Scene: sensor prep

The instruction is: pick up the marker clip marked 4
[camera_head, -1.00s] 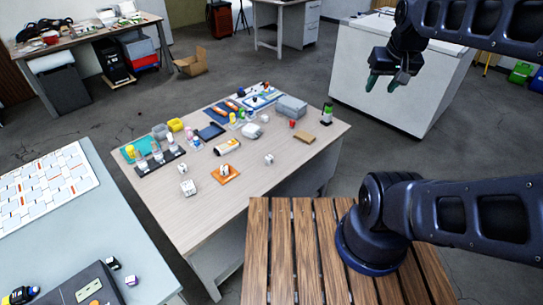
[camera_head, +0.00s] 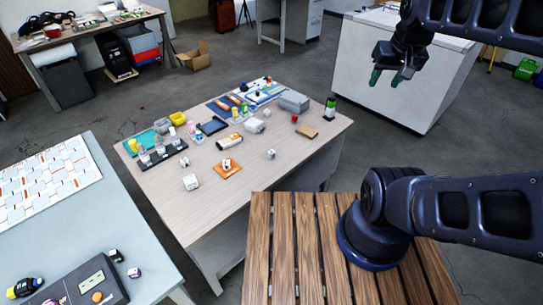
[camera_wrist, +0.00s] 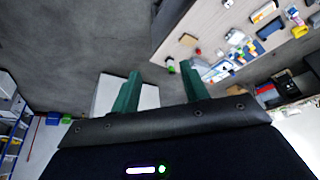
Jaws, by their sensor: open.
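Small white blocks with dark marks, which may be the marker clips, are on the wooden table. One (camera_head: 190,182) is at the front left, one (camera_head: 227,163) is on an orange pad, and one (camera_head: 270,154) is further right. The marks are too small to read, so I cannot tell which is 4. My gripper (camera_head: 388,77) is open and empty, high to the right of the table, in front of a white cabinet. Its two green fingers also show apart in the wrist view (camera_wrist: 160,82), with nothing between them.
The wooden table (camera_head: 210,205) carries a dark rack (camera_head: 163,157) of bottles, a grey box (camera_head: 293,101), a brown pad (camera_head: 307,131) and a green-and-black item (camera_head: 330,108). Its front is mostly clear. A slatted wooden stand (camera_head: 285,250) is in front. A blue-grey table (camera_head: 85,220) is at left.

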